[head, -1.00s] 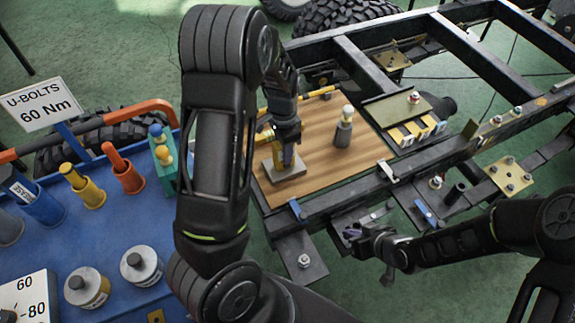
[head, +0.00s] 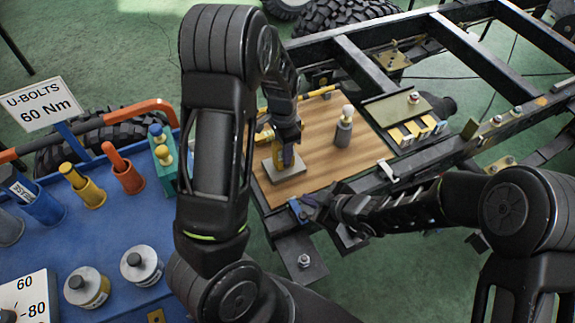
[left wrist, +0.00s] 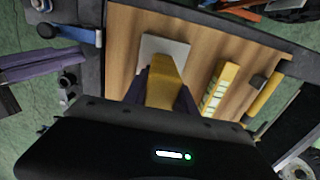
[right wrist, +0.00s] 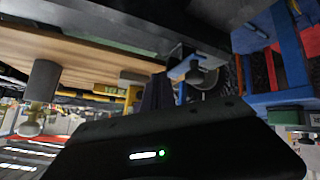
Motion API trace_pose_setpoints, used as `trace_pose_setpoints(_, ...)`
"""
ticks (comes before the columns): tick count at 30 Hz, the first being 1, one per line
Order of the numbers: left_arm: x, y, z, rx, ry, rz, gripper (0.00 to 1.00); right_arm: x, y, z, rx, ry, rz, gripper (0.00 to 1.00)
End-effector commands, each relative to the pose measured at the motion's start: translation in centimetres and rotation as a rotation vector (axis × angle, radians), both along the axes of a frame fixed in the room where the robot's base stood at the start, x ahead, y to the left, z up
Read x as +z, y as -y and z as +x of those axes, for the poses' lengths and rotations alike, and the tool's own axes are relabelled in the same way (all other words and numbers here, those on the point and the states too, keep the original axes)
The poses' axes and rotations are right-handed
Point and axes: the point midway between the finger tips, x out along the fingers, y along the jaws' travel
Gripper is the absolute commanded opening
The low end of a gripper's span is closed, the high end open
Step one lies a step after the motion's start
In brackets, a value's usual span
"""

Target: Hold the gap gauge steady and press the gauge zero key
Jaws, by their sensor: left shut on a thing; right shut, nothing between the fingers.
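The gap gauge (head: 277,155) appears as a yellow upright body on a flat grey plate (head: 283,173), on the wooden board. My left gripper (head: 289,150) is shut on it from above. The left wrist view shows the yellow body (left wrist: 165,82) between the dark fingers, above the plate (left wrist: 178,50). My right gripper (head: 314,208) is shut and empty, low at the board's near edge beside a blue clamp (head: 296,209). The right wrist view shows its fingers (right wrist: 160,92) close to the clamp (right wrist: 188,68). I cannot make out the zero key.
The wooden board (head: 320,130) lies on the black chassis frame (head: 355,62). A grey post with a pale knob (head: 344,130) stands on it. A yellow block with a marked face (left wrist: 217,88) is beside the gauge. A blue cart (head: 105,225) with coloured holders is at left.

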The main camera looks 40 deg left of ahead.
Motion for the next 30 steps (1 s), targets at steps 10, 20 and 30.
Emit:
trace_pose_setpoints(10, 0.0, 0.0, 0.0, 0.000, 0.000, 0.000, 0.00, 0.0, -3.0, 1.5, 0.000, 0.000, 0.001, 0.00)
trace_pose_setpoints(20, 0.0, 0.0, 0.0, 0.000, 0.001, 0.000, 0.00, -0.1, -6.5, 3.3, 0.000, -0.003, 0.001, 0.00)
trace_pose_setpoints(30, 0.0, 0.0, 0.0, 0.000, 0.000, 0.000, 0.00, 0.0, -7.6, 4.0, -0.001, 0.000, 0.000, 0.00)
